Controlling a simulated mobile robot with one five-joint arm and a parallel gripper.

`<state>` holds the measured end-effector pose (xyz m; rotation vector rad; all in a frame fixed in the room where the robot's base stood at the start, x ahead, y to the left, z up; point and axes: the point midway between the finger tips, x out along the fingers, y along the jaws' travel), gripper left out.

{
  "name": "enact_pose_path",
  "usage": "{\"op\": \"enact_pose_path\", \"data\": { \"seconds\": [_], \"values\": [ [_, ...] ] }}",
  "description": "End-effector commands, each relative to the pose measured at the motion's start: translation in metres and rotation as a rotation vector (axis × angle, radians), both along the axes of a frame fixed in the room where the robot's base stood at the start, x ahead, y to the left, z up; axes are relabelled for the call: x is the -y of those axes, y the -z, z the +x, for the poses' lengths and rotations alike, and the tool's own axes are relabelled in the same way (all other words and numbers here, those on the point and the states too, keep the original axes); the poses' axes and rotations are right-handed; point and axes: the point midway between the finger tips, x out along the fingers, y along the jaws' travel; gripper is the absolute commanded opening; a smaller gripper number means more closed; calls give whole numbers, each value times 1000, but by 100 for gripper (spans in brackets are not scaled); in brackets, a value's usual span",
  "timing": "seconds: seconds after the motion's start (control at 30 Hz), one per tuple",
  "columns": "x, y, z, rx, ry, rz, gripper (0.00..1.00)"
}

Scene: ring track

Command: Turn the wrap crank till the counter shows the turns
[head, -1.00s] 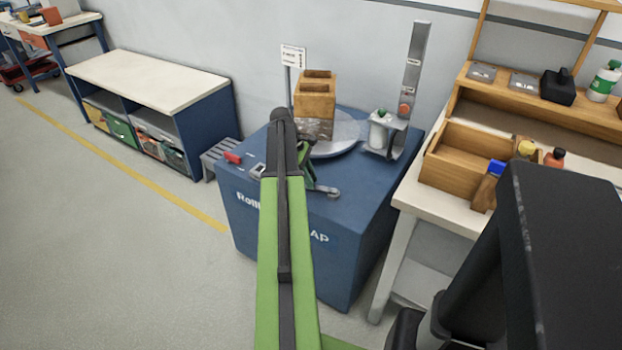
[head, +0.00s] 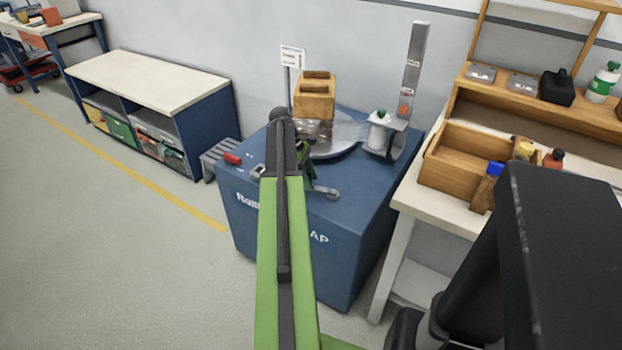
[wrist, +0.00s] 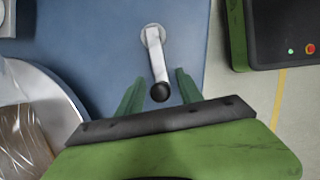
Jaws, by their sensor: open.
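The wrap crank (wrist: 155,50) shows in the wrist view as a light metal arm on a round hub, with a black knob (wrist: 160,92) at its near end. My gripper (wrist: 158,88) is open, with one green finger on each side of the knob. I cannot tell whether either finger touches it. In the head view my green arm hides most of the gripper, and part of the crank (head: 325,193) shows at its right. The blue wrap machine (head: 350,215) carries a grey turntable (head: 345,140) with a wooden crate (head: 314,98) on it. I cannot make out a counter reading.
A wooden bench (head: 445,222) with a box, bottles and small items stands close on the right. A low blue shelf unit (head: 150,85) stands at the left. A grey upright post (head: 411,70) rises behind the turntable. The floor at left is clear.

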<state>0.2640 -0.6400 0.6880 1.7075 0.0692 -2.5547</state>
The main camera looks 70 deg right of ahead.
Motion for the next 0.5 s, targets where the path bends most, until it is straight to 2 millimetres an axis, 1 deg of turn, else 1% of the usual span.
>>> {"op": "enact_pose_path", "data": {
  "seconds": [0.03, 0.17, 0.5],
  "values": [
    [0, -10, 2, 0, 0, 0, 43],
    [0, -33, 10, 0, 0, 0, 43],
    [-2, -110, 40, 0, 0, 0, 43]
  ]
}}
